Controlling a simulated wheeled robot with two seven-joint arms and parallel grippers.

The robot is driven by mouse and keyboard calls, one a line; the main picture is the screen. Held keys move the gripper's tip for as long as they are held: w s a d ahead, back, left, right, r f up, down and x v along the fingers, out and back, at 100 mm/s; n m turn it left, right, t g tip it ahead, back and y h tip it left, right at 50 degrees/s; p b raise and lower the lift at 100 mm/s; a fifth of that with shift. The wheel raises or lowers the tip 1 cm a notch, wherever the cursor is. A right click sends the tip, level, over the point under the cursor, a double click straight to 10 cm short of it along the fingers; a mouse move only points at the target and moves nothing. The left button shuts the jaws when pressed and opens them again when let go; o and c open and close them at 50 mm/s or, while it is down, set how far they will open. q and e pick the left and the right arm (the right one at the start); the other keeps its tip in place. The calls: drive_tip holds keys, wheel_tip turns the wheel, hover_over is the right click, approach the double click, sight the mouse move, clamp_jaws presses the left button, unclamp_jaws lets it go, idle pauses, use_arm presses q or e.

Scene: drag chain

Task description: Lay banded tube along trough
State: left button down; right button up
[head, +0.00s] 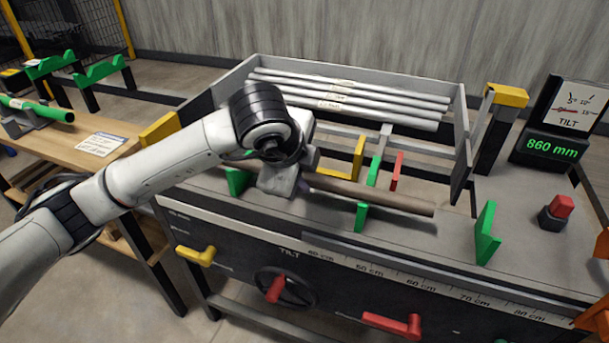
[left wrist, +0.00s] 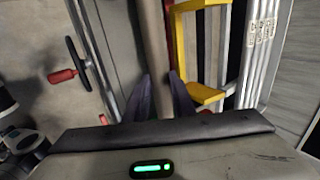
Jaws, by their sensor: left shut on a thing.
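My left gripper (head: 300,187) is shut on a grey-brown tube (head: 385,197) above the bench. The tube points right along the bench, its free end near the middle. In the left wrist view the tube (left wrist: 153,35) runs away from between the two dark purple fingers (left wrist: 162,95). No band shows on the visible part, and the rest is hidden by the gripper. Green uprights (head: 487,232) stand along the bench front. The tube passes close to the middle one (head: 362,215); I cannot tell whether it rests there. I cannot clearly make out the trough. My right gripper is not in view.
A grey rack (head: 460,150) behind holds several white tubes (head: 350,98). A yellow bracket (head: 358,158) and a red upright (head: 396,170) stand behind the held tube. A red button (head: 561,205) and an "860 mm" display (head: 552,146) are at right. A green tube (head: 38,109) lies on the side table.

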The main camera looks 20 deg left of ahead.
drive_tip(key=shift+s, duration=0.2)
use_arm(q)
drive_tip(key=c, duration=1.4)
unclamp_jaws()
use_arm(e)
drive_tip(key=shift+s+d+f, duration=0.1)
use_arm(q)
drive_tip(key=shift+f, duration=0.1)
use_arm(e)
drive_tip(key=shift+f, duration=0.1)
use_arm(q)
drive_tip(key=v, duration=1)
drive_tip(key=shift+r, duration=0.25)
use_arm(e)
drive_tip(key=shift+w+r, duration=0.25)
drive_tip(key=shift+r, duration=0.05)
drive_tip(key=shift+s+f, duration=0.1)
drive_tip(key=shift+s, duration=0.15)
